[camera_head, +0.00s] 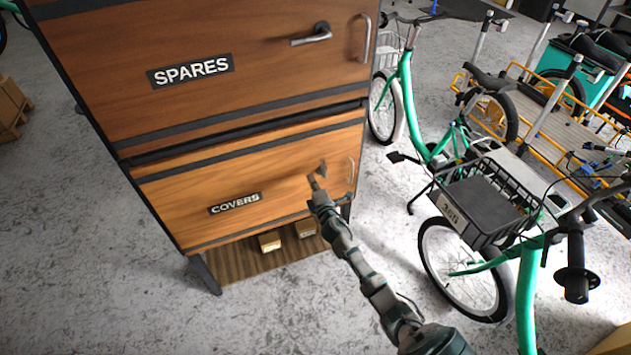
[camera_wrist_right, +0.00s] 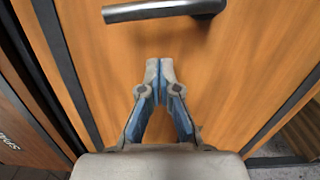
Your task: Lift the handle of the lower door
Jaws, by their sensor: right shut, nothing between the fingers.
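The lower door (camera_head: 270,185) is the wooden panel labelled COVERS on the cabinet. My right gripper (camera_head: 317,178) is in front of its right part. In the head view the gripper largely covers the lever handle, so the handle is hard to make out there. In the right wrist view the grey metal lever handle (camera_wrist_right: 165,9) lies across the top edge, beyond the fingertips. My right gripper (camera_wrist_right: 160,66) is shut and empty, with its fingertips together below the handle and apart from it in the picture. Whether the fingertips touch the door is unclear. My left gripper is not in view.
The upper door (camera_head: 220,100), labelled SPARES, has its own lever handle (camera_head: 312,34). An upright pull bar (camera_head: 350,170) is at the lower door's right edge. Small boxes (camera_head: 270,241) sit beneath. A green bike (camera_head: 405,80) and a basket (camera_head: 485,208) stand close on the right.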

